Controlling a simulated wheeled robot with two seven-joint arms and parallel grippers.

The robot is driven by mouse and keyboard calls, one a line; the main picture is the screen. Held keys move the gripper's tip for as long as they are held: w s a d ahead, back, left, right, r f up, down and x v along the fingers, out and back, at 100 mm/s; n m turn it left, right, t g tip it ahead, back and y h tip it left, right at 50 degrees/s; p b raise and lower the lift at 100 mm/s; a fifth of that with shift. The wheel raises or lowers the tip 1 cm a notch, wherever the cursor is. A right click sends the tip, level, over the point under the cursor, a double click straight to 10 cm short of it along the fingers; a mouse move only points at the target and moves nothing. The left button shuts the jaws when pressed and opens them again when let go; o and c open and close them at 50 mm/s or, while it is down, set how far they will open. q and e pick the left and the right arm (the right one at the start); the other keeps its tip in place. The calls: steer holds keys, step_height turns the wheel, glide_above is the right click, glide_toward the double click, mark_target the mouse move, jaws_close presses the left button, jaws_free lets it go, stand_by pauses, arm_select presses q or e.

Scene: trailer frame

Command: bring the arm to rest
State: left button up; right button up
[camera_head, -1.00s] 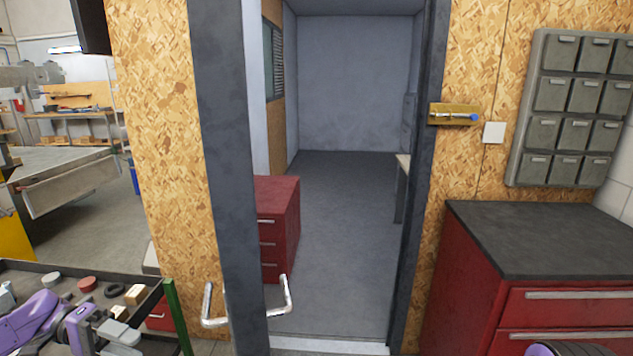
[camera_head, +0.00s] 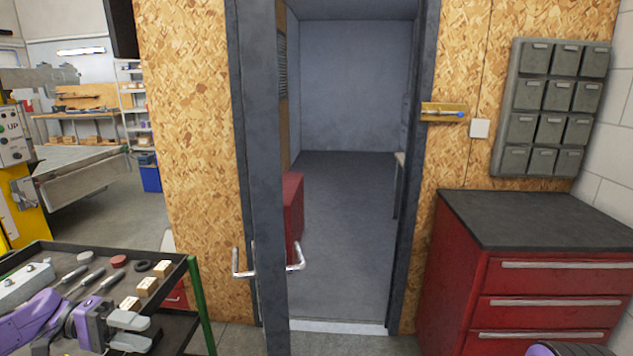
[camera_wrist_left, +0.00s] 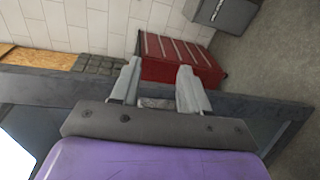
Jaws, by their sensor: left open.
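My left arm (camera_head: 40,325) is purple and comes in from the lower left of the head view. My left gripper (camera_head: 140,331) is in front of the tool cart at the lower left, with its grey fingers apart and nothing between them. In the left wrist view the left gripper (camera_wrist_left: 158,88) is also open and empty, its two fingers pointing away over a dark frame edge. Only a purple piece of my own body shows at the bottom right of the head view; the right gripper does not show.
A dark cart (camera_head: 190,270) at lower left holds small blocks and tools. A door (camera_head: 268,190) with a metal handle (camera_head: 295,258) stands ajar in a doorway ahead. A red cabinet (camera_head: 520,290) stands right, below grey bins (camera_head: 550,108). The doorway floor (camera_head: 345,230) is clear.

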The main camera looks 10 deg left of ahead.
arm_select(q)
steer(key=w+d+f+n+t+y, duration=0.3)
steer(key=w+n+t, duration=0.1)
steer(key=w+n, duration=0.15)
steer(key=w+d+f+n+t+y, duration=0.3)
steer(key=w+n+t, duration=0.15)
steer(key=w, duration=0.25)
steer(key=s+d+f+n+g+y+b, duration=0.1)
steer(key=s+d+f+y, duration=0.15)
steer(key=f, duration=0.55)
steer(key=s+d+f+n+g+y, duration=0.1)
steer(key=s+d+f+y, duration=0.2)
steer(key=f, duration=0.5)
steer(key=s+f+m+g+y, duration=0.1)
steer(key=s+f, duration=0.3)
steer(key=s, duration=0.6)
steer(key=s+a+f+m+g+y+b, duration=0.1)
steer(key=s+f+m+g+y, duration=0.1)
steer(key=s, duration=0.8)
steer(key=s+f+m+g+y+b, duration=0.1)
steer(key=s+f+m+y, duration=0.3)
steer(key=s+f, duration=0.4)
steer(key=shift+s+a+f+g+y, duration=0.3)
steer(key=shift+s+y, duration=0.35)
steer(key=shift+s, duration=0.45)
steer(key=shift+a, duration=0.1)
